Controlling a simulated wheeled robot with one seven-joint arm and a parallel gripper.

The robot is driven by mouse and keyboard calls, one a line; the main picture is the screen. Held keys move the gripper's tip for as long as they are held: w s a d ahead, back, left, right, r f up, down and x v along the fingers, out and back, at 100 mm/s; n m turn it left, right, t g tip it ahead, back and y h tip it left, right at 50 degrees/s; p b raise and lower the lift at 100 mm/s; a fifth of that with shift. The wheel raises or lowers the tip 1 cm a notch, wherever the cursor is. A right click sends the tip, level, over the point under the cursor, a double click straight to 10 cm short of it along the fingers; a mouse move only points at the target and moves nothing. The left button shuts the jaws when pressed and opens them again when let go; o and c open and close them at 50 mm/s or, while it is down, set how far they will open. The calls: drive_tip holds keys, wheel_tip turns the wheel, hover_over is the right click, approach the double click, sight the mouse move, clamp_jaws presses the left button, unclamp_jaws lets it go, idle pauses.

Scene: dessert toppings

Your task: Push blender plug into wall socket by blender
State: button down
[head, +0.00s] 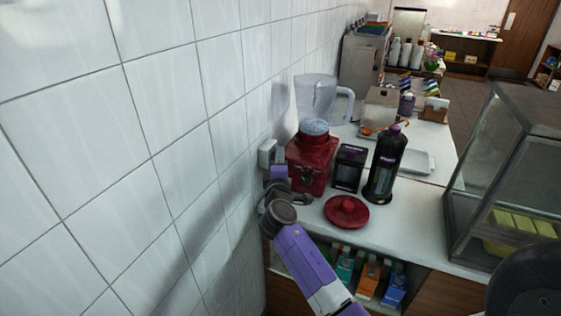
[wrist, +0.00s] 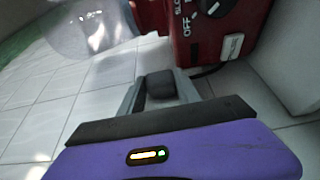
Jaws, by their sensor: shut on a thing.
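The red blender base (head: 312,165) with its clear jug (head: 316,98) stands on the counter against the tiled wall. The pale wall socket (head: 266,153) is on the wall just left of it. My gripper (head: 277,170) is at the wall, close to the socket and the blender's left side. In the wrist view, my gripper (wrist: 160,92) is shut on a dark block, the blender plug (wrist: 160,85), between its grey fingers. The blender base with its dial (wrist: 208,30) is just beyond. Whether the plug touches the socket is hidden.
A black box (head: 349,168), a dark bottle (head: 386,165) and a red lid (head: 347,211) stand right of the blender. A glass display case (head: 510,165) is at the right. A dark cord (wrist: 208,70) runs near the blender base.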

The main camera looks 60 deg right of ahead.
drive_tip(key=c, duration=0.8)
unclamp_jaws()
drive_tip(key=shift+o, duration=0.2)
drive_tip(key=b+v, duration=0.1)
drive_tip(key=v, duration=0.6)
drive_tip(key=shift+s+a, duration=0.15)
drive_tip(key=shift+a, duration=0.25)
